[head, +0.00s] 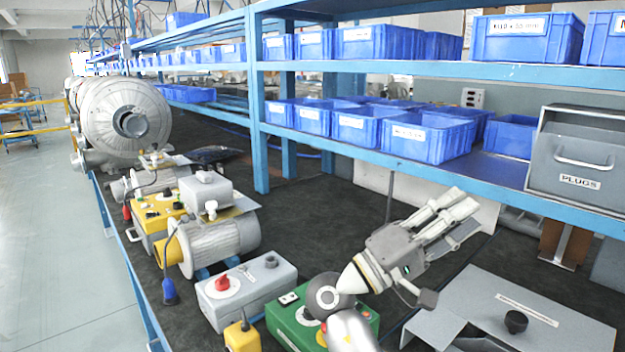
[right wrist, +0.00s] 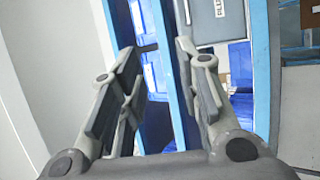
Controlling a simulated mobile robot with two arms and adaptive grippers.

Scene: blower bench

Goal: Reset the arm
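My right arm (head: 350,325) rises from the bottom of the head view, and its gripper (head: 464,208) points up and to the right. It hangs above the dark bench top, in front of the blue shelving. In the right wrist view the gripper's (right wrist: 155,55) two fingers stand apart with nothing between them. Blue shelf parts and bins show beyond the gap. My left gripper is in neither view.
Blue shelves hold blue bins (head: 428,142) and a grey PLUGS box (head: 577,165). On the bench stand a motor (head: 222,245), a grey switch box (head: 245,288), a green control box (head: 290,325) and a grey metal cover (head: 500,300). The aisle at left is clear.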

